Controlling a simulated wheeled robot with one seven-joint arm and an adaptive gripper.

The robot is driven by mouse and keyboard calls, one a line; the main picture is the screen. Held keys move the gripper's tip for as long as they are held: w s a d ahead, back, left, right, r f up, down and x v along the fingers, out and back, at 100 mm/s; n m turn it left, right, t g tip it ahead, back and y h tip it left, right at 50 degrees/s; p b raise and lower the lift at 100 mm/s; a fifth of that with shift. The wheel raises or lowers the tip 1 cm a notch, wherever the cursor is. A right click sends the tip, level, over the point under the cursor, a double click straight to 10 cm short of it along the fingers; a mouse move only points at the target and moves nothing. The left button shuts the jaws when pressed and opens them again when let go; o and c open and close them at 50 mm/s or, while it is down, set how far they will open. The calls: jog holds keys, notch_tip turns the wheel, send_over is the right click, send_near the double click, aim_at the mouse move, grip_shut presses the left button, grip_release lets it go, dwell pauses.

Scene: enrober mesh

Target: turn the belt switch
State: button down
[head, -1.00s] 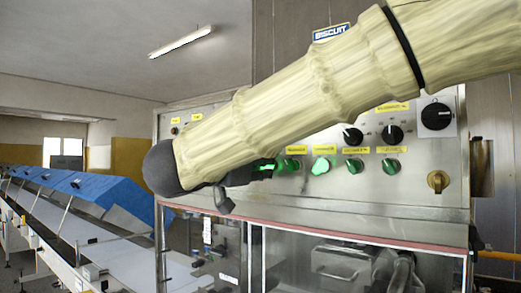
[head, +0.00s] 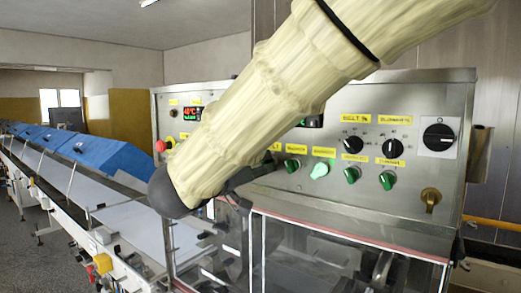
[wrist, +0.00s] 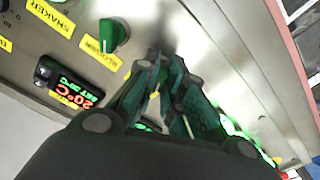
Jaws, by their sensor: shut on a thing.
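A row of green switch knobs (head: 319,170) with yellow labels runs along the steel control panel (head: 440,85). My gripper (head: 258,172) is at the left part of this row, largely hidden behind my pale arm in the head view. In the wrist view my gripper (wrist: 165,62) has its dark fingers drawn together against the panel face. It is closed on a knob, taken as the belt switch, which the fingers hide. Its turn position cannot be seen. An uncovered green knob (wrist: 113,35) stands beside the fingers.
A lit temperature display (wrist: 72,88) is close to the left finger. Black dials (head: 394,140) and a large black rotary switch (head: 438,138) are at the panel's right. A brass handle (head: 430,197) sticks out below. A conveyor with blue covers (head: 110,153) runs at the left.

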jog(key=shift+r+n+p, duration=0.15)
jog(key=shift+n+p, duration=0.35)
jog(key=shift+p, duration=0.2)
jog(key=c, duration=1.5)
grip_release()
jog(key=shift+w+d, duration=0.1)
jog(key=v, duration=1.2)
